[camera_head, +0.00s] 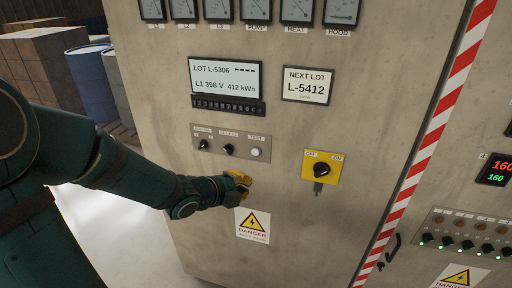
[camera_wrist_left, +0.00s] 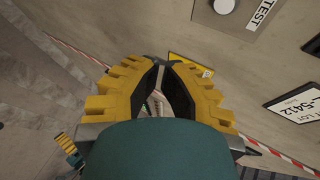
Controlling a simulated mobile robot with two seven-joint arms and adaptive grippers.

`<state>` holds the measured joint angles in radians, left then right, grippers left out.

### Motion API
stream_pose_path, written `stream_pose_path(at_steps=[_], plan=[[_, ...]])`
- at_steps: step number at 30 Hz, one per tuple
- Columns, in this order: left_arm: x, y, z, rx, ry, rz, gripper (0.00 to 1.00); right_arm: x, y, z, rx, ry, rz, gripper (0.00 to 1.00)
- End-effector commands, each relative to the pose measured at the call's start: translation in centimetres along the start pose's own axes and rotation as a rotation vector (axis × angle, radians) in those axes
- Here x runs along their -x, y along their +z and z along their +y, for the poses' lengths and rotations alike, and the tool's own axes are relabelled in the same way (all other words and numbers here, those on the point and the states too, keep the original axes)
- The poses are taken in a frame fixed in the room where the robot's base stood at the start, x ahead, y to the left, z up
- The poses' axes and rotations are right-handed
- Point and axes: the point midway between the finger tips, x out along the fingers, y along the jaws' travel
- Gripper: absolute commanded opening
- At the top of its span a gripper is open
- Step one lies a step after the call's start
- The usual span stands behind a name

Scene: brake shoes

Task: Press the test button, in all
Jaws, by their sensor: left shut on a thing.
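The test button (camera_head: 255,152) is a round white button under the TEST label, at the right end of a small grey panel (camera_head: 230,143) on the cabinet front. In the left wrist view the white button (camera_wrist_left: 224,5) is at the top edge, partly cut off, beside its label. My left gripper (camera_head: 243,180), with yellow fingers, is below the button and apart from it. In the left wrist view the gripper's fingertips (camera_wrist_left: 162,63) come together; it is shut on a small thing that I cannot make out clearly.
A yellow OFF/ON switch (camera_head: 322,168) is to the right, and a danger label (camera_head: 252,226) is below. A lot display (camera_head: 225,78) and a NEXT LOT sign (camera_head: 307,85) are above. Boxes (camera_head: 45,55) and a blue drum (camera_head: 92,82) stand left.

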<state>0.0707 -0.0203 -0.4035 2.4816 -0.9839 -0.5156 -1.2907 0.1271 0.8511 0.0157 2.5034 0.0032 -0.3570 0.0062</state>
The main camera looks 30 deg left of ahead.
Motion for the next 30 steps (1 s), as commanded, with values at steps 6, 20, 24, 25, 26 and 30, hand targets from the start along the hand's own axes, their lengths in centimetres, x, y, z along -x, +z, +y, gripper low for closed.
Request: stream_pose_path(at_steps=[6,20,24,25,26,30], plan=[[0.1,0.0,-0.1,-0.008,-0.003,0.0,0.0,0.0,0.0,0.0,-0.001,0.0,0.0,0.47],[-1.6,0.9,-1.1,-0.006,-0.001,0.0,0.0,0.5,-0.2,-0.2,-0.001,0.001,0.004,0.47],[-3.0,1.7,-1.9,-0.008,0.0,-0.001,0.0,1.0,-0.4,-0.4,-0.003,0.001,0.008,0.47],[-3.4,1.9,-2.1,-0.008,0.0,-0.001,0.0,1.1,-0.5,-0.4,-0.003,0.001,0.009,0.47],[-3.7,2.1,-2.3,-0.007,0.0,-0.001,0.0,1.3,-0.5,-0.5,-0.004,0.001,0.011,0.47],[-5.1,2.9,-3.0,-0.008,-0.001,-0.002,0.0,1.5,-0.7,-0.6,-0.005,0.002,0.015,0.47]])
